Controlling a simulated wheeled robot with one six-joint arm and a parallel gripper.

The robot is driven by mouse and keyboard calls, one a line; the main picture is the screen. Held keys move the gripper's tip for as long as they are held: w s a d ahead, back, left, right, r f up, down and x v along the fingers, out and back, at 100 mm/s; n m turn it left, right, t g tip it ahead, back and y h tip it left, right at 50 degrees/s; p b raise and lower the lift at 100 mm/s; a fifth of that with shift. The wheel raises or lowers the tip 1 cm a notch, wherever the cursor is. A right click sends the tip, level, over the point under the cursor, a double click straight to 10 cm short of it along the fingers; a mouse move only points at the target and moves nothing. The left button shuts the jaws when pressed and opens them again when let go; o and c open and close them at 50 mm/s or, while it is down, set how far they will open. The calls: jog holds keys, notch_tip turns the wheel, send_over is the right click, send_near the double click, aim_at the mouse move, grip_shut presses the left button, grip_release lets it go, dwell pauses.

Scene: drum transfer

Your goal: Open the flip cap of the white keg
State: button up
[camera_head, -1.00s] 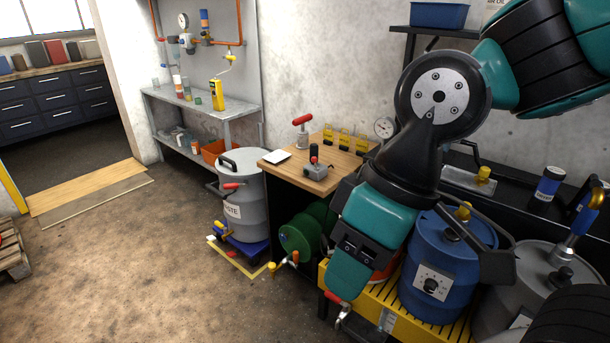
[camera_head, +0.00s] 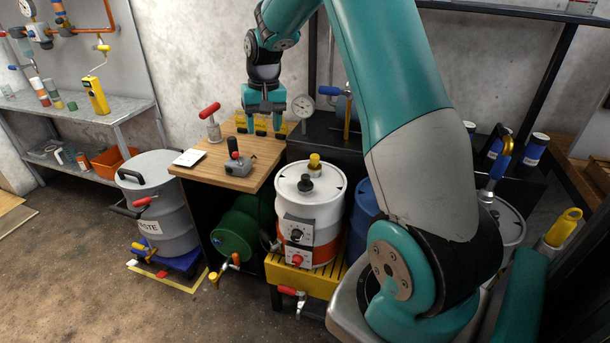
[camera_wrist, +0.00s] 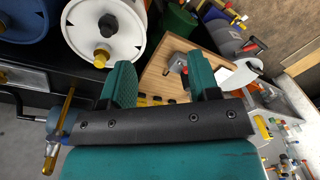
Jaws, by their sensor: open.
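The white keg (camera_head: 325,199) stands on a yellow slatted rack, upright, with an orange lower band and a panel of dials on its front. Its top carries a black knob (camera_head: 305,184) and a yellow cap (camera_head: 314,161). In the wrist view the white lid (camera_wrist: 128,42) is at the upper left, with the yellow cap (camera_wrist: 101,57) on the near side. I cannot tell whether a cap is flipped up. My gripper (camera_head: 263,130) is open and empty, above the wooden table's back edge, behind and left of the keg. Its teal fingers (camera_wrist: 160,65) point away from the wrist camera.
The wooden table (camera_head: 225,172) holds a joystick box (camera_head: 238,165), a red-handled tool (camera_head: 211,120) and yellow clips. A blue drum (camera_head: 362,222) stands right of the keg. A grey waste drum (camera_head: 165,220) is at the left. Black shelf posts rise behind.

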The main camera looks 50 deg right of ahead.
aim_at(305, 175)
jog(key=d+f+m, duration=0.2)
jog(key=d+f, duration=0.1)
jog(key=d, duration=0.4)
jog(key=d+f+m, duration=0.2)
jog(key=d+f, duration=0.2)
jog(key=d, duration=0.3)
jog(key=shift+g+h, duration=0.3)
jog(key=shift+g, duration=0.1)
jog(key=f+p, duration=0.1)
jog(key=f, duration=1)
jog(key=s+f+p, duration=0.1)
jog(key=f, duration=0.4)
jog(key=shift+d+f+p, duration=0.2)
jog(key=shift+f+p, duration=0.1)
jog(key=shift+f, duration=0.05)
jog(key=shift+c, duration=0.5)
jog(key=c, duration=0.8)
